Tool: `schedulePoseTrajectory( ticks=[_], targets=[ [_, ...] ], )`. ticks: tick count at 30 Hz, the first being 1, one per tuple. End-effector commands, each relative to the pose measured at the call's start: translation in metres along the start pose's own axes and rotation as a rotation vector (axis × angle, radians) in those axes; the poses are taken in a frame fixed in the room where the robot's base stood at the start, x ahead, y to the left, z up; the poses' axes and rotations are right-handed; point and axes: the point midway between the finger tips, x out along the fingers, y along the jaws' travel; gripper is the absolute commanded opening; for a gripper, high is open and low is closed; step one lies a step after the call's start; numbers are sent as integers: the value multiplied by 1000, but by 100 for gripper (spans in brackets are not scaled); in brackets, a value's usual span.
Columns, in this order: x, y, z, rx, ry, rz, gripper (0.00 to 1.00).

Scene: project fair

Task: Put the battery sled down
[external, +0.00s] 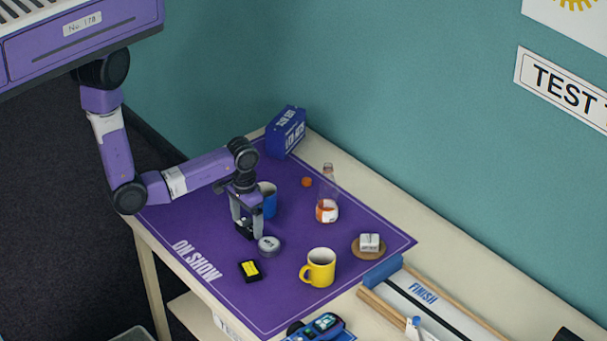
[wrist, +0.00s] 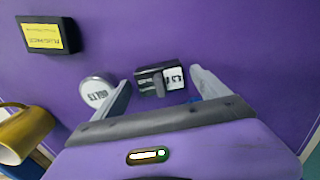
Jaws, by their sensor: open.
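A small black block with a grey raised grip and a white label, which looks like the battery sled (wrist: 149,84), sits on the purple mat between my fingers in the wrist view. My gripper (external: 247,233) points down at the mat in the external view. Its fingers are apart in the wrist view (wrist: 162,92), one on either side of the block, with visible gaps. In the external view the block is a dark shape largely hidden by the fingers. The purple mat (external: 205,230) is marked "ON SHOW".
A grey round tin (external: 269,246) stands close beside my gripper. A blue mug (external: 269,200) is just behind it. A black box with a yellow label (external: 250,271), a yellow mug (external: 320,268) and a bottle (external: 327,208) stand around. The mat's left part is clear.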

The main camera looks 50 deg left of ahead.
Motion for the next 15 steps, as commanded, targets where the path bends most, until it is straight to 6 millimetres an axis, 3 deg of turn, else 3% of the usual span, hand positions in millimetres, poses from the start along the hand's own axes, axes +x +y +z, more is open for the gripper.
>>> schedulePoseTrajectory(
  ticks=[5, 15],
  targets=[
    [-13, 0, -1, 1, 3, 0, 85],
    [-80, 0, -2, 2, 5, 1, 85]
  ],
)
